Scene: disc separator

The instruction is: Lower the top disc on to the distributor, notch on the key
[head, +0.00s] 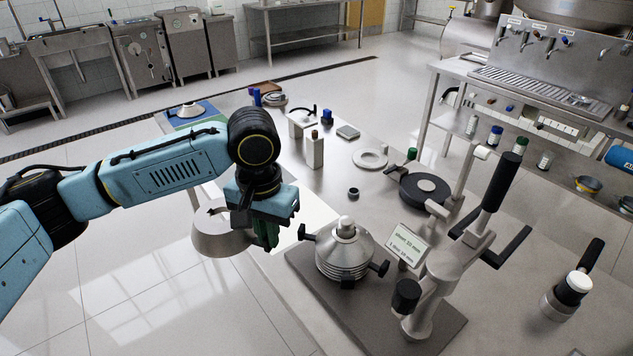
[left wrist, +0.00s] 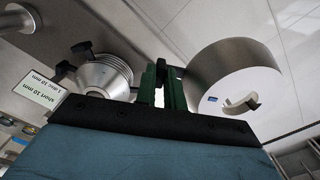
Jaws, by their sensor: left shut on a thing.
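My left gripper (head: 266,232) is shut on a silver cone-shaped piece, which I take to be the top disc (head: 207,241). It hangs to the left of the green fingers, with floor behind it in the head view. In the left wrist view the disc (left wrist: 225,72) shows a collar with a gap, perhaps the notch, and a small blue mark. The distributor with its ringed conical stack (head: 343,258) stands upright to the right, apart from the disc. It also shows in the left wrist view (left wrist: 104,77). I cannot make out the key. My right gripper is not in view.
The stack stands on a dark base plate (head: 310,285) with black side handles. A small sign (head: 405,245) and a grey press-like stand (head: 440,275) are close on its right. A flat ring (head: 370,158) and small parts lie farther back on the table.

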